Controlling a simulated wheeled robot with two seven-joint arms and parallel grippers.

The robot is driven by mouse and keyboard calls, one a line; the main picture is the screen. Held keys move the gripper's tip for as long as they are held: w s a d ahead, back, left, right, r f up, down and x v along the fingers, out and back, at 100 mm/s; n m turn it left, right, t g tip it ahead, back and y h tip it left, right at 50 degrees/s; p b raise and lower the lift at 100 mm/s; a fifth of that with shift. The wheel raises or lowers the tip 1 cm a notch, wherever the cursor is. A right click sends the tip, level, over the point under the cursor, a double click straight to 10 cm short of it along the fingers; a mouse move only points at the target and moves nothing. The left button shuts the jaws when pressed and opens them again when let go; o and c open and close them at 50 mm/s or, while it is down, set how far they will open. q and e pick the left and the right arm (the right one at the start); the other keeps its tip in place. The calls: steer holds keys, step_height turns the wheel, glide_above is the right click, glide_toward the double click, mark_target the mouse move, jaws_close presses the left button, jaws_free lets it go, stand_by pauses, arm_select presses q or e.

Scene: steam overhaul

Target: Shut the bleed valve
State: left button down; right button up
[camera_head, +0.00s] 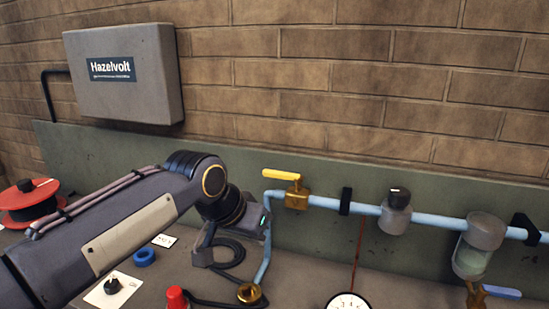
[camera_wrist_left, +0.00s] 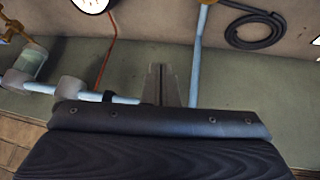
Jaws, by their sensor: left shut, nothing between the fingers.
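A brass valve with a yellow lever (camera_head: 283,178) sits on the light-blue pipe; the lever lies along the pipe. I cannot tell by label which one is the bleed valve. My left arm reaches in from the left, its wrist left of the yellow-lever valve. In the left wrist view my left gripper (camera_wrist_left: 161,75) is shut and empty, in front of the pipe corner. The right gripper is not in view.
A black-capped fitting (camera_head: 396,211) sits on the light-blue pipe (camera_head: 362,209). A white gauge (camera_head: 348,302), a red knob (camera_head: 176,298), a blue ring (camera_head: 144,257) and a black cable coil (camera_wrist_left: 256,30) lie around the bench. A grey Hazelvolt box (camera_head: 150,75) hangs on the brick wall.

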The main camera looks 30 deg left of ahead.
arm_select(q)
steer(key=w+a+r+y+p, duration=0.1)
steer(key=w+a+r, duration=0.1)
steer(key=w+r, duration=0.2)
steer(key=w+a+r+p, duration=0.1)
steer(key=w+r, duration=0.3)
steer(key=w, duration=0.4)
steer(key=w+a+r+n+t+y, duration=0.1)
steer(key=w+a+r, duration=0.3)
steer(key=w+r, duration=0.1)
steer(key=shift+w+y+p, duration=0.3)
steer(key=shift+w+p, duration=0.1)
steer(key=shift+w, duration=0.3)
steer(key=shift+f, duration=0.1)
steer(key=p+x, duration=0.1)
steer(key=x, duration=0.9)
steer(key=shift+w, duration=0.2)
steer(key=s, duration=0.4)
steer(key=shift+s+d, duration=0.1)
steer(key=shift+d, duration=0.25)
steer(key=shift+d, duration=0.1)
